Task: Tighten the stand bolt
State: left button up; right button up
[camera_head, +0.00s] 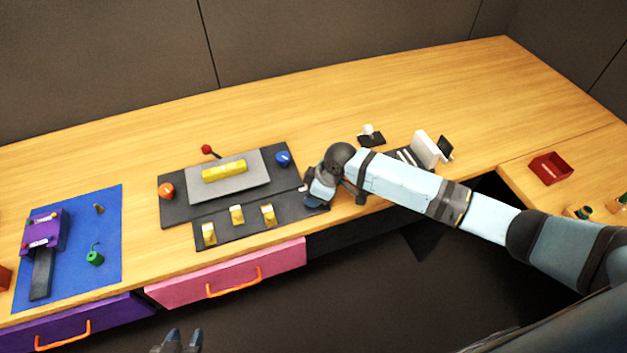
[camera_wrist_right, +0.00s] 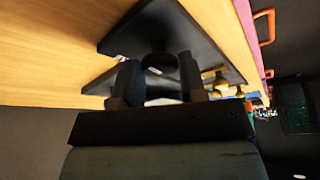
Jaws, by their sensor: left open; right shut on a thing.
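My right gripper (camera_head: 316,192) is at the right end of the dark front panel strip (camera_head: 220,238), beside the black panel (camera_head: 180,209). In the right wrist view my right gripper (camera_wrist_right: 161,80) has its two fingers closed on a dark round knob (camera_wrist_right: 157,62), which stands against the dark panel. This knob may be the stand bolt; its shape is too dark to be certain. In the head view the gripper hides it. My left gripper (camera_head: 176,342) shows at the bottom edge, open and empty, in front of the drawers.
The black panel carries an orange knob (camera_head: 166,190), a blue knob (camera_head: 283,159), a yellow bar (camera_head: 224,169) and a red-tipped lever (camera_head: 207,149). A blue mat (camera_head: 70,275) lies left. A red tray (camera_head: 549,168) is at right. The table's back is clear.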

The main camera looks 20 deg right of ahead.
jog(key=m+p, duration=0.1)
jog(key=p, duration=0.1)
jog(key=m+t+p, duration=0.1)
jog(key=m+p, duration=0.1)
jog(key=m+h+p, duration=0.1)
jog(key=m+p, duration=0.1)
jog(key=shift+s+a+r, duration=0.1)
jog(key=shift+s+r, duration=0.05)
jog(key=shift+r, duration=0.1)
jog(key=shift+f+m+t+h+p, duration=0.1)
jog(key=shift+m+t+h+p, duration=0.2)
jog(key=shift+m+p, duration=0.25)
pick_arm(q)
notch_tip(320, 180, up, 9)
jog(key=shift+a+r+p, duration=0.15)
jog(key=shift+a+p, duration=0.15)
jog(key=shift+p, duration=0.15)
pick_arm(e)
jog(key=shift+m, duration=0.45)
pick_arm(q)
jog(key=shift+s, duration=0.1)
pick_arm(e)
jog(key=shift+f, duration=0.1)
jog(key=o, duration=0.8)
pick_arm(q)
jog(key=shift+r, duration=0.15)
pick_arm(e)
jog(key=shift+o, duration=0.6)
pick_arm(q)
jog(key=shift+w, duration=0.2)
